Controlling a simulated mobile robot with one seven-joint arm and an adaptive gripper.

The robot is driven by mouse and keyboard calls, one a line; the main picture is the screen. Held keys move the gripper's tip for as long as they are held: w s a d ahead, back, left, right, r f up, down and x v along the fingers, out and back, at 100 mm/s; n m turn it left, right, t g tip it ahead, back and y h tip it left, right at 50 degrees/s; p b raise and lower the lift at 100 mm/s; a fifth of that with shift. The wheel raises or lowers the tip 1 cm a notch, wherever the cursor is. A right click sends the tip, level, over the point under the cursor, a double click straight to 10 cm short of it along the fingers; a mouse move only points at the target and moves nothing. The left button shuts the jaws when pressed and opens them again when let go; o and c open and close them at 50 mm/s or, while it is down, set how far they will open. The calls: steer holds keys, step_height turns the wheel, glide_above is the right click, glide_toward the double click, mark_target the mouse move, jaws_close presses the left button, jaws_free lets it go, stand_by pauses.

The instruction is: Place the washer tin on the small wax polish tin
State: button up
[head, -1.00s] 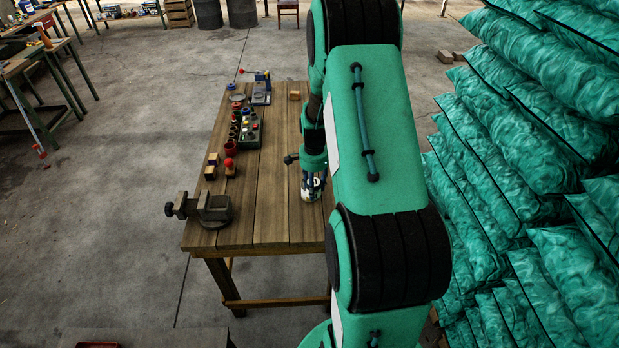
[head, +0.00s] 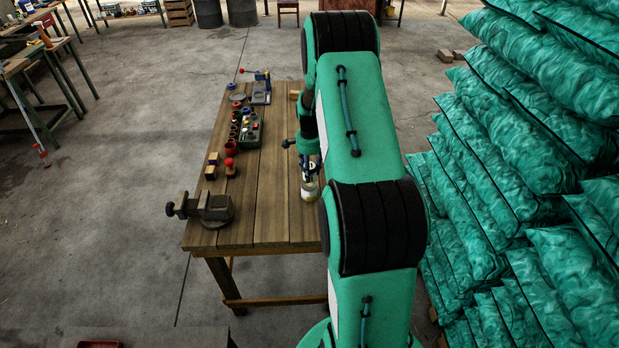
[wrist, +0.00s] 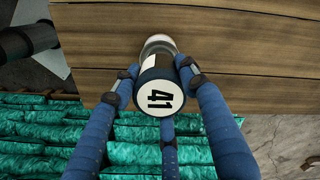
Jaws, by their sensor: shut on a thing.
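My gripper (wrist: 156,82) is shut on a round dark tin with a white lid marked 41, which I take to be the washer tin (wrist: 158,97). Its fingers press on the tin's sides. Just past it, a pale, shiny round thing (wrist: 159,44) shows over the wooden table; it may be the small wax polish tin, but I cannot tell whether the two touch. In the head view my gripper (head: 308,165) is low over the table's right side, with a pale round thing with a yellowish lower part (head: 310,193) beneath it. My arm hides part of this area.
The wooden table (head: 263,207) holds a vise (head: 212,208) at front left, blocks (head: 211,172), a red-knobbed piece (head: 230,166), a grey tray (head: 250,133) of small parts and a lever press (head: 261,92). Green sacks (head: 510,150) are stacked at right. The table's middle is clear.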

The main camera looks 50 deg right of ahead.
steer(key=shift+f, duration=1.7)
steer(key=shift+f, duration=0.15)
steer(key=o, duration=1.2)
step_height(320, 180, up, 12)
steer(key=shift+r, duration=0.15)
steer(key=shift+a, duration=0.1)
